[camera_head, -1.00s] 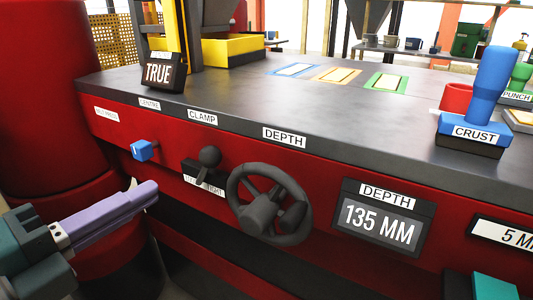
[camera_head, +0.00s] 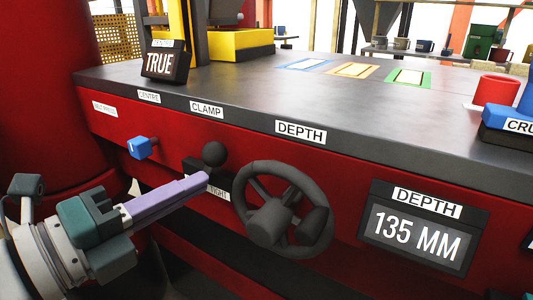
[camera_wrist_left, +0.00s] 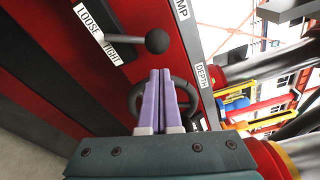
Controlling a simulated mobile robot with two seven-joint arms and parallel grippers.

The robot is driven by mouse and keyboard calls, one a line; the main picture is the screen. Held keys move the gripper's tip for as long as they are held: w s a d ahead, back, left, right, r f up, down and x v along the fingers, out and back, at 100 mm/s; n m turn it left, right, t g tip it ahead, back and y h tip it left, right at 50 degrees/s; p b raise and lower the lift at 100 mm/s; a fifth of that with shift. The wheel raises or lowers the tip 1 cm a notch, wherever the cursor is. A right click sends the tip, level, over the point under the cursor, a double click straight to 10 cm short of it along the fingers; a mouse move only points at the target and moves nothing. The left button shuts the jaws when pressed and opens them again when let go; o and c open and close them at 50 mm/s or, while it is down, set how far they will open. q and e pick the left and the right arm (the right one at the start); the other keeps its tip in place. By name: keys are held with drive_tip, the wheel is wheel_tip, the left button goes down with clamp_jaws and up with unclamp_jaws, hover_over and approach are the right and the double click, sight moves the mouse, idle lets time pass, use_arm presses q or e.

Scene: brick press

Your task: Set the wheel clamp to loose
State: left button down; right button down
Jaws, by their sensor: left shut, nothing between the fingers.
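The wheel clamp lever has a dark ball knob (camera_head: 214,154) and sits on the red press front under the CLAMP label (camera_head: 207,110). In the left wrist view its knob (camera_wrist_left: 157,41) and stem show beside the LOOSE/TIGHT plate (camera_wrist_left: 112,53). The knob leans to the TIGHT side in the head view. My left gripper (camera_head: 204,178) is shut and empty, its lilac fingers just below and left of the knob. In the head view the fingers hide the stem and LOOSE; I cannot tell whether they touch the lever. My right gripper is out of view.
The dark handwheel (camera_head: 275,210) is close right of the lever. A blue knob (camera_head: 142,147) sticks out to the left. The DEPTH display (camera_head: 422,232) reads 135 MM. The worktop (camera_head: 250,90) overhangs the controls.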

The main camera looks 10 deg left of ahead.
sight(212, 155)
use_arm(q)
drive_tip(key=x, duration=0.5)
drive_tip(key=shift+w+d, duration=0.2)
drive_tip(key=shift+w, duration=0.15)
drive_tip(key=shift+w+a+r+n, duration=0.1)
drive_tip(key=shift+a+r+n, duration=0.25)
drive_tip(key=shift+n, duration=0.25)
drive_tip(key=shift+w+a+r+n+p, duration=0.2)
drive_tip(key=shift+a+r+n+p, duration=0.3)
drive_tip(key=shift+n, duration=0.4)
drive_tip(key=a+n, duration=0.1)
drive_tip(key=w+a+n, duration=0.1)
drive_tip(key=n, duration=0.1)
drive_tip(key=a+r+n+t, duration=0.1)
drive_tip(key=n, duration=0.1)
drive_tip(key=shift+w+a+r, duration=0.1)
drive_tip(key=shift+w+a, duration=0.05)
drive_tip(key=shift+a, duration=0.25)
drive_tip(key=n, duration=0.1)
drive_tip(key=a+n, duration=0.1)
drive_tip(key=shift+w+a+n+t+b, duration=0.2)
drive_tip(key=shift+w+n+t+b, duration=0.1)
drive_tip(key=shift+n+b, duration=0.1)
drive_tip(key=shift+w+a, duration=0.15)
drive_tip(key=shift+a, duration=0.45)
drive_tip(key=shift+a, duration=0.1)
